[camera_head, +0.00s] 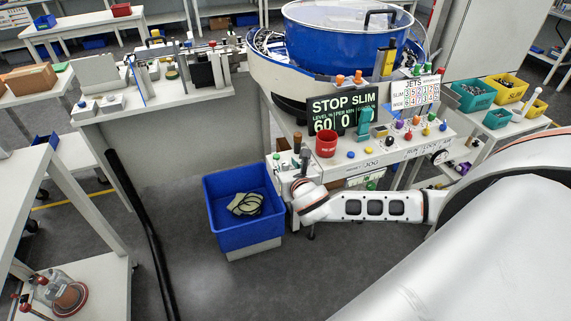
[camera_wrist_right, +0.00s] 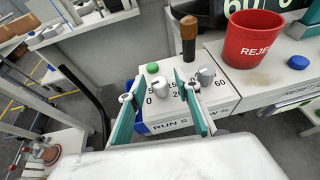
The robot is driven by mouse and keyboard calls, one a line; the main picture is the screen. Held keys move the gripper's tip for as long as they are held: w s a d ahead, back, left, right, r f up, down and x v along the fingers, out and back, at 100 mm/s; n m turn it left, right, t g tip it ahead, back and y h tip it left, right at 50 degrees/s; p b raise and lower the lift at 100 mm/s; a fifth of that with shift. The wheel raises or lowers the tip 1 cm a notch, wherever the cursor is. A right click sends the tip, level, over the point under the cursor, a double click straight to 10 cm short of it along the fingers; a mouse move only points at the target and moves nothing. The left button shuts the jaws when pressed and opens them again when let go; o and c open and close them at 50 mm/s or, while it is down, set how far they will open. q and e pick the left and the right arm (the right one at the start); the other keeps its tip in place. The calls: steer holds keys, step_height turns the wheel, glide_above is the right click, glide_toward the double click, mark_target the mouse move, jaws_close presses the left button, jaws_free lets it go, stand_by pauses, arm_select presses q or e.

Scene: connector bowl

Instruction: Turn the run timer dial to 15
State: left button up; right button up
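The run timer dial (camera_wrist_right: 160,88) is a small grey-white knob on a white panel marked "RUN S", with numbers including 0 and 5 beside it. It shows in the right wrist view, between the two teal-padded fingers of my right gripper (camera_wrist_right: 159,92). The fingers are apart on either side of the dial, and no clear contact shows. Where its pointer stands is too small to tell. In the head view my right gripper (camera_head: 297,180) is at the panel's left end, where my wrist hides much of the dial area. My left gripper is not in view.
A second grey knob (camera_wrist_right: 206,75) stands just right, near "60". A green button (camera_wrist_right: 152,68), a brown-topped post (camera_wrist_right: 189,35) and a red reject cup (camera_wrist_right: 254,38) stand close behind.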

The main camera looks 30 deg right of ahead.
steer(key=shift+w+d+f, duration=0.1)
steer(key=shift+w+f, duration=0.05)
steer(key=shift+w, duration=0.2)
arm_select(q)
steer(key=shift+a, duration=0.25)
arm_select(e)
jaws_close()
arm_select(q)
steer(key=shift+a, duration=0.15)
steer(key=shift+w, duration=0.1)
